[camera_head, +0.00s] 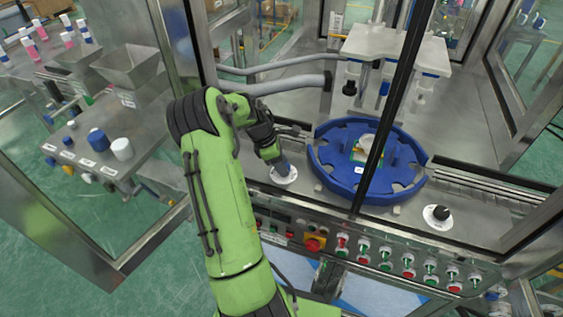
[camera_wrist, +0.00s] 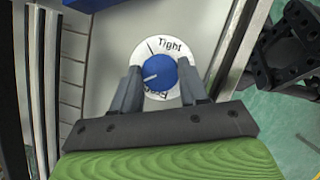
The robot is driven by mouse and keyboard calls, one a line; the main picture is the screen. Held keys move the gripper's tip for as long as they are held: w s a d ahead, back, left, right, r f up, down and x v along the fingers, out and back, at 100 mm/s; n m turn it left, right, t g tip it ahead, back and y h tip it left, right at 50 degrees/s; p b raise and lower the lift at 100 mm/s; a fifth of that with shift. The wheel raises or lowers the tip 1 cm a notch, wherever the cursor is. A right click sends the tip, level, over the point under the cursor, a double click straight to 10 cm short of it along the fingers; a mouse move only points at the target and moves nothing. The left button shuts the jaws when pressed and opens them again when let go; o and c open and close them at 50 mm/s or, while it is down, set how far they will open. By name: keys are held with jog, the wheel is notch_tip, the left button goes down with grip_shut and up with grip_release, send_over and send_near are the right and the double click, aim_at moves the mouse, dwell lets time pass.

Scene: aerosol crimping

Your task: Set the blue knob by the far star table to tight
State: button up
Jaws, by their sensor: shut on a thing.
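The blue knob (camera_wrist: 160,73) sits on a round white dial plate (camera_wrist: 148,52) in the wrist view. The word "Tight" is at the top of the plate, beside a black line; another word at the bottom is partly hidden. The knob's white mark points left and slightly down, away from "Tight". My gripper (camera_wrist: 160,84) has a finger on each side of the knob and is shut on it. In the head view my gripper (camera_head: 282,166) reaches down to the dial plate (camera_head: 284,176), left of the blue star table (camera_head: 325,176), and mostly hides the knob.
A second dial with a black knob (camera_head: 440,212) is on the right of the star table. A row of red and green buttons (camera_head: 385,262) and a red emergency button (camera_head: 314,243) line the front panel. A dark frame post (camera_head: 384,125) stands in front of the star table.

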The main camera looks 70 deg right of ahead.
jog(key=m+y+p, duration=0.1)
jog(key=m, duration=0.2)
jog(key=shift+d+r, duration=0.1)
jog(key=shift+d, duration=0.05)
jog(key=m+y+p, duration=0.1)
jog(key=m+y, duration=0.1)
jog(key=m, duration=0.2)
jog(key=shift+d+m+p, duration=0.15)
jog(key=shift+m+p, duration=0.15)
jog(key=shift+m, duration=0.1)
jog(key=m, duration=0.2)
jog(key=m+t+y, duration=0.1)
jog(key=m, duration=0.1)
jog(key=shift+s+d+m+y, duration=0.1)
jog(key=shift+m+y, duration=0.2)
jog(key=m+t, duration=0.1)
jog(key=m, duration=0.3)
jog(key=shift+s+y, duration=0.1)
jog(key=shift+y, duration=0.3)
jog(key=o, duration=1.1)
jog(key=shift+c, duration=0.2)
jog(key=shift+d, duration=0.1)
jog(key=p+v, duration=0.1)
jog(key=v, duration=0.6)
jog(key=shift+r+p, duration=0.15)
jog(key=shift+p, duration=0.2)
jog(key=shift+s, duration=0.1)
